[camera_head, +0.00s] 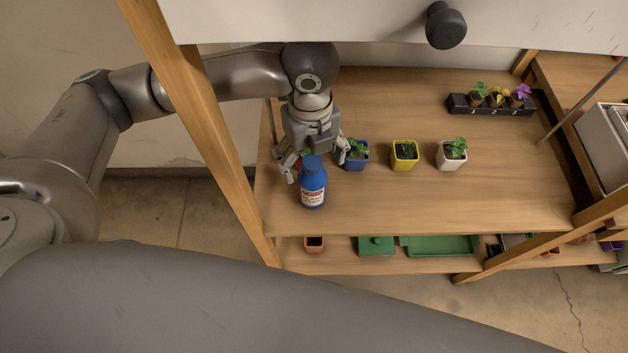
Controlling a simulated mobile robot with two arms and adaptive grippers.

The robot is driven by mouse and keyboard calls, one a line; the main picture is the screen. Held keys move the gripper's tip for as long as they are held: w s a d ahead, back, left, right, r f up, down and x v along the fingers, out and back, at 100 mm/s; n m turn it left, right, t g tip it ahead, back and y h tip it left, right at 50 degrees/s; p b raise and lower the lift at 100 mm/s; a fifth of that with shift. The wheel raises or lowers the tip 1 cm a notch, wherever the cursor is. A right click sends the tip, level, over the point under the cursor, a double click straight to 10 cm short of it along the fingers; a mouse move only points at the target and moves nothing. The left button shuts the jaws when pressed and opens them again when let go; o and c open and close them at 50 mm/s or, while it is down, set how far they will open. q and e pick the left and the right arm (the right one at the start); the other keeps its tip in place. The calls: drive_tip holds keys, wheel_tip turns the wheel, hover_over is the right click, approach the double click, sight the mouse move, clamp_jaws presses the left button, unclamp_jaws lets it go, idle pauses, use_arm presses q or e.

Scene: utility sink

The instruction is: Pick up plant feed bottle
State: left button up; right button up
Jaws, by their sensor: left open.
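The plant feed bottle (313,187) is blue with a white and red label. It stands upright at the left front of the wooden shelf top. My left gripper (313,167) is open, just behind the bottle's upper part, with one finger to its left and one to its right. I cannot tell whether the fingers touch it. The bottle hides part of the space between the fingers. My right gripper is not in view.
A blue pot (356,156) with a plant stands close to the gripper's right finger. A yellow pot (404,155) and a white pot (451,154) stand farther right. A black numbered tray (490,105) with seedlings is at the back right. A wooden post (205,130) rises at the left.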

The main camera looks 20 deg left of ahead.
sight(312, 182)
use_arm(q)
drive_tip(key=f+p, duration=0.1)
drive_tip(key=f, duration=0.5)
drive_tip(key=shift+w+f, duration=0.2)
drive_tip(key=shift+c, duration=0.5)
drive_tip(key=c, duration=1.7)
